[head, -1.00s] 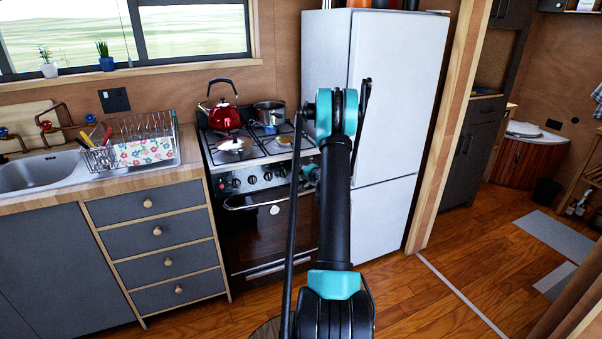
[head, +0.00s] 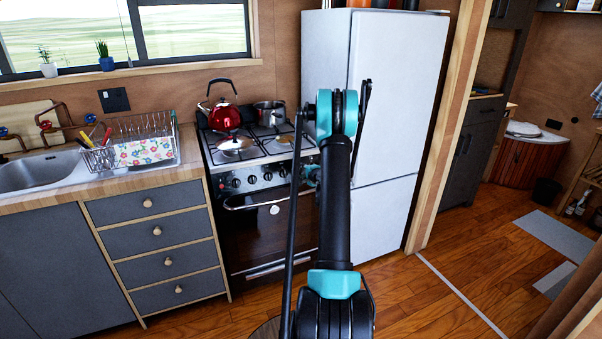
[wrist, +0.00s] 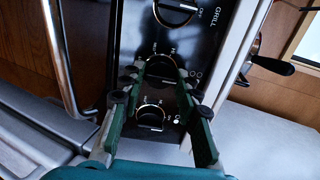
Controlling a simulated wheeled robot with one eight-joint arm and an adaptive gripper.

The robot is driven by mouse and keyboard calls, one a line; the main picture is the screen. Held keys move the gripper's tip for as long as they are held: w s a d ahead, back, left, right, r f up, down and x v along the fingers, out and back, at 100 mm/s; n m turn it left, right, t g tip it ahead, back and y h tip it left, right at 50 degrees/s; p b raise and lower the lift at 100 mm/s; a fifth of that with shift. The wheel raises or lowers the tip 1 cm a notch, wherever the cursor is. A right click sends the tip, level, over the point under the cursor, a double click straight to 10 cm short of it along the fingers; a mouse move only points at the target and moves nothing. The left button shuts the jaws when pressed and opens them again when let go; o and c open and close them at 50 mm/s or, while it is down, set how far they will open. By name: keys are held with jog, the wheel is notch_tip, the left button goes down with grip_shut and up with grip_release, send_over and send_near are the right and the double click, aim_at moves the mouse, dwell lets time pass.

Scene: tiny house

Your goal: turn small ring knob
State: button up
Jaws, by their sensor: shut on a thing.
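In the wrist view the black stove panel shows turned on its side, with several round knobs in a row. The small ring knob (wrist: 161,66) sits at the fingertips, dark with a pale ring of marks around it. My gripper (wrist: 160,82) has its two green fingers on either side of this knob and is shut on it. The fingers hide part of its edge. A second ring knob (wrist: 150,116) shows between the fingers, nearer the palm. In the head view my arm hides most of the gripper and the right end of the knob row.
The knob labelled GRILL (wrist: 176,10) is just beyond the fingertips. The oven handle (wrist: 60,60) runs close along the left. On the stove stand a red kettle (head: 224,117) and a steel pot (head: 270,113). The white fridge (head: 395,90) stands right of the stove.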

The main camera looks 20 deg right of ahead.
jog(key=o, duration=1.2)
jog(key=shift+c, duration=0.2)
jog(key=v, duration=1.2)
jog(key=shift+d, duration=0.1)
jog(key=s+a+r+n+g+y, duration=0.1)
jog(key=s+a+r+n+g, duration=0.15)
jog(key=s+a+n, duration=0.6)
jog(key=s+a+r+n+g+y, duration=0.1)
jog(key=s+a+r+g, duration=0.15)
jog(key=s+a, duration=0.7)
jog(key=s+a+f+n+g+h, duration=0.1)
jog(key=s+a+n, duration=0.1)
jog(key=s, duration=0.5)
jog(key=s+a+f+n+g+h, duration=0.1)
jog(key=s+a+f+n+g, duration=0.1)
jog(key=s, duration=0.5)
jog(key=s+a+f+n+g+h, duration=0.1)
jog(key=s+a+n, duration=0.3)
jog(key=s, duration=0.4)
jog(key=shift+f+g, duration=0.4)
jog(key=shift+g, duration=0.2)
